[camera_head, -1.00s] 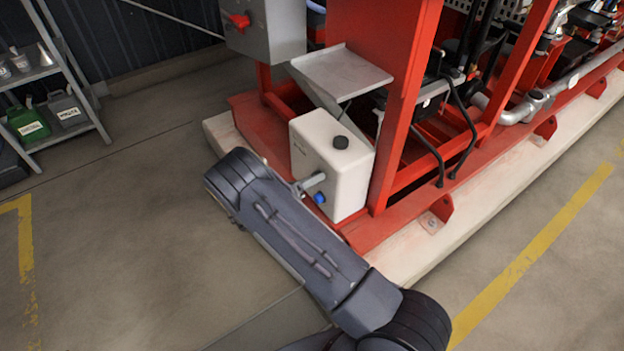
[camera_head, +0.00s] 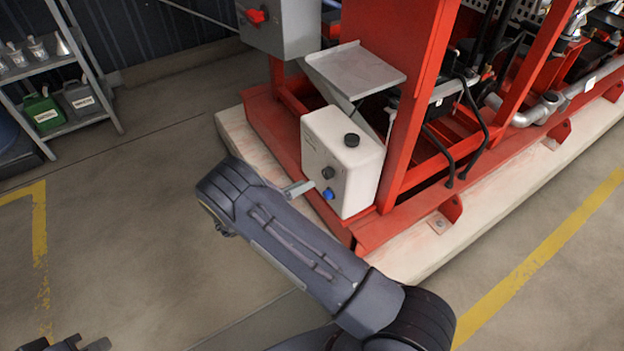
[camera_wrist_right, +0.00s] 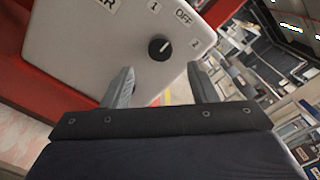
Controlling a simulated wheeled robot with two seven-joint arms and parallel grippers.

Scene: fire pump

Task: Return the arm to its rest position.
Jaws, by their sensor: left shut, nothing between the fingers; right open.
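My right arm (camera_head: 305,255) comes in from the bottom right of the head view. Its gripper (camera_head: 300,188) is beside the front of a white control box (camera_head: 350,150), just left of a black knob (camera_head: 328,172). In the right wrist view the gripper (camera_wrist_right: 160,88) is open and empty, its two fingers well apart. The black knob (camera_wrist_right: 160,47) shows beyond them, clear of the fingers, below the labels 1, OFF and 2. My left gripper (camera_head: 65,345) shows only partly at the bottom left edge of the head view, shut and empty.
A red frame (camera_head: 415,110) on a pale plinth (camera_head: 420,255) stands behind the box. A grey tray (camera_head: 355,70) and a grey cabinet (camera_head: 285,25) are above. A blue knob (camera_head: 329,193) is below the black one. Shelves (camera_head: 75,85) stand at the left; the floor between is clear.

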